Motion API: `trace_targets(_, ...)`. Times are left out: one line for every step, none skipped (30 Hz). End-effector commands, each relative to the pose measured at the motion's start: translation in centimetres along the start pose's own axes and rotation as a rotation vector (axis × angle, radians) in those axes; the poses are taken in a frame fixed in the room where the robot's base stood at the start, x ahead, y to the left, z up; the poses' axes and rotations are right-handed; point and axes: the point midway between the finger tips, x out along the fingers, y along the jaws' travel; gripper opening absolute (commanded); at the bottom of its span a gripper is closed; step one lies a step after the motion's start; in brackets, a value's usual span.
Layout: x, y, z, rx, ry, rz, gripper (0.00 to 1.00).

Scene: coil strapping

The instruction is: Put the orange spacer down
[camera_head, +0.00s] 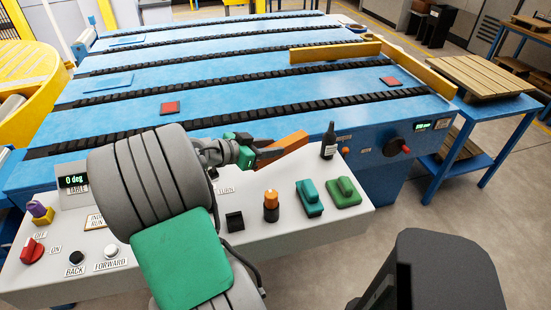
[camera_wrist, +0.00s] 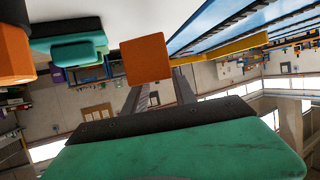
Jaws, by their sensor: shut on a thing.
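The orange spacer (camera_head: 290,143) is a long block, tilted in the head view near the back edge of the grey control console (camera_head: 285,235). My gripper (camera_head: 268,153) is shut on it. In the wrist view the spacer's orange end (camera_wrist: 146,60) shows at the tips of the grey fingers. Whether its underside touches the console or hangs above it, I cannot tell. My arm hides part of the console.
A dark bottle (camera_head: 328,141) stands just right of the spacer. An orange-black cylinder (camera_head: 271,206), a teal block (camera_head: 309,198), a green block (camera_head: 343,192) and a black cube (camera_head: 234,221) sit in front. The blue conveyor table (camera_head: 230,80) lies behind, with a yellow rail (camera_head: 410,70).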

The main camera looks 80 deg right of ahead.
Motion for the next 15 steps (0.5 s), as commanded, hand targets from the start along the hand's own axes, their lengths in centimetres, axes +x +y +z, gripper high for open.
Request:
trace_targets(1.3,-0.3,1.0,-0.008,-0.001,0.007,0.00)
trace_targets(2.0,-0.6,1.5,-0.007,-0.002,0.006,0.00)
trace_targets(2.8,-1.0,2.0,-0.007,0.000,0.005,0.00)
trace_targets(3.4,-1.3,2.4,-0.006,-0.001,0.004,0.00)
trace_targets(3.9,-1.5,2.7,-0.005,-0.001,0.003,0.00)
trace_targets(4.4,-1.7,3.0,-0.004,0.000,0.003,0.00)
trace_targets(4.7,-1.9,3.1,-0.003,0.000,0.003,0.00)
trace_targets(4.9,-2.0,3.3,-0.003,0.000,0.003,0.00)
trace_targets(5.3,-2.1,3.6,-0.004,0.000,0.002,0.00)
trace_targets(5.7,-2.3,3.8,-0.005,0.000,0.002,0.00)
trace_targets(6.0,-2.4,4.3,-0.006,-0.001,0.002,0.00)
trace_targets(6.2,-2.3,5.0,-0.008,-0.002,0.001,0.00)
trace_targets(6.3,-2.3,5.4,-0.007,-0.001,0.001,0.00)
trace_targets(6.5,-2.3,5.9,-0.007,-0.001,0.001,0.00)
trace_targets(6.7,-2.3,6.3,-0.006,-0.001,0.000,0.00)
